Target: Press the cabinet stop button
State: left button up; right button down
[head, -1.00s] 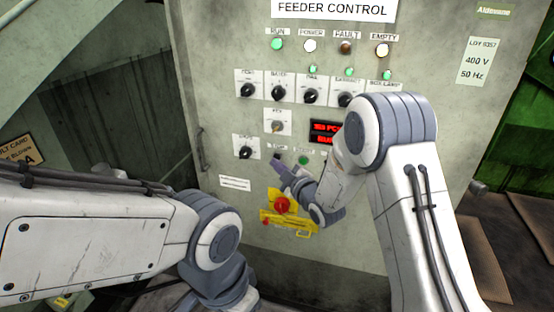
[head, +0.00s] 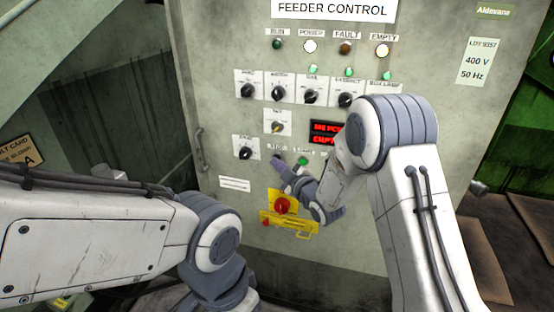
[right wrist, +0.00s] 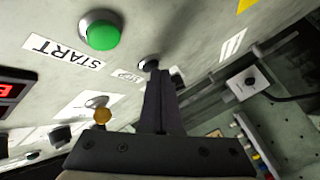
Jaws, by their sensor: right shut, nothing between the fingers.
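The grey feeder control cabinet (head: 235,60) fills the middle of the head view. Its stop button (head: 281,156) is a small dark button under a STOP label, left of the green start button (head: 303,161). My right gripper (head: 277,163) is shut and empty, its tips at the stop button. In the right wrist view the closed fingers (right wrist: 157,85) reach the dark, round stop button (right wrist: 148,63) and cover part of it; whether it is pushed in I cannot tell. The green start button (right wrist: 102,33) is clear of the fingers. My left gripper is out of view.
A red emergency knob (head: 282,205) on a yellow plate sits just below my right gripper. Several black rotary selectors (head: 247,91) are above. A red display (head: 325,133) is partly behind my right arm. A cabinet handle (head: 200,150) stands out at the left edge.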

dwell(0.5)
jog(key=shift+s+a+b, duration=0.25)
jog(key=shift+s+b, duration=0.1)
jog(key=shift+s, duration=0.35)
jog(key=shift+s, duration=0.15)
jog(key=s, duration=0.1)
jog(key=s+a+b, duration=0.1)
jog(key=s, duration=0.2)
jog(key=shift+s+a, duration=0.25)
dwell(0.3)
